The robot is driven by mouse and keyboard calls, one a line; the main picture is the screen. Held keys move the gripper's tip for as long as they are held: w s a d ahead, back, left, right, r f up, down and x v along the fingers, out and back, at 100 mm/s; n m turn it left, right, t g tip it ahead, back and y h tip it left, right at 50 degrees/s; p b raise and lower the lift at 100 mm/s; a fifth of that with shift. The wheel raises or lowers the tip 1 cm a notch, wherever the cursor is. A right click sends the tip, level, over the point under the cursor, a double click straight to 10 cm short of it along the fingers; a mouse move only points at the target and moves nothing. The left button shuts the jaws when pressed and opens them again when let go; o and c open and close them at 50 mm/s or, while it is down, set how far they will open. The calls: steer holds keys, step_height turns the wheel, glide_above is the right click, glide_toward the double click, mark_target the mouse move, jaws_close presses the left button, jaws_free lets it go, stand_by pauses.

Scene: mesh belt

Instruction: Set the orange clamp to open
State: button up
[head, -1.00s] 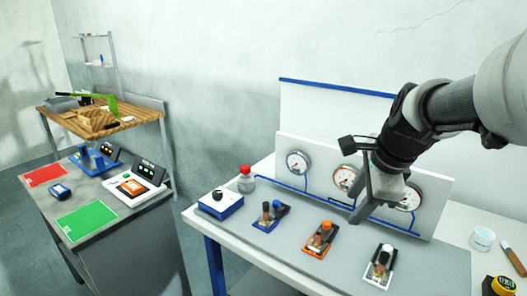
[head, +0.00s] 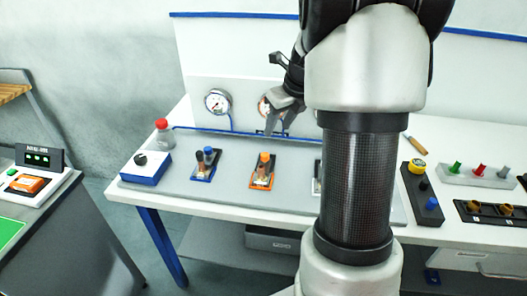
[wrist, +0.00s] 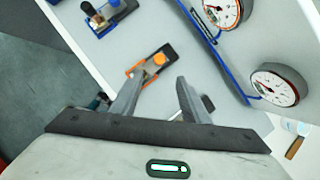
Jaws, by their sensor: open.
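The orange clamp (head: 263,171) stands on the grey mat on the white bench, an orange base with an orange knob on top. It also shows in the wrist view (wrist: 152,66), just beyond my fingertips and slightly left of the gap between them. My gripper (head: 272,125) is open and empty, above and behind the clamp near the gauge panel; it also shows in the wrist view (wrist: 166,85). I see no contact between them. The clamp's lower part is small and its exact lever position cannot be told.
The blue clamp (head: 205,163) stands left of the orange one; a third clamp is mostly hidden behind my arm. Gauges (head: 218,102) on an upright panel stand behind. A blue-white box (head: 146,168) and a red-capped bottle (head: 163,130) are at left.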

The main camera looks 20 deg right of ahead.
mark_target(265, 155)
steer(key=x, duration=1.5)
steer(key=shift+s+a+b, duration=0.1)
steer(key=shift+b, duration=0.3)
jaws_close()
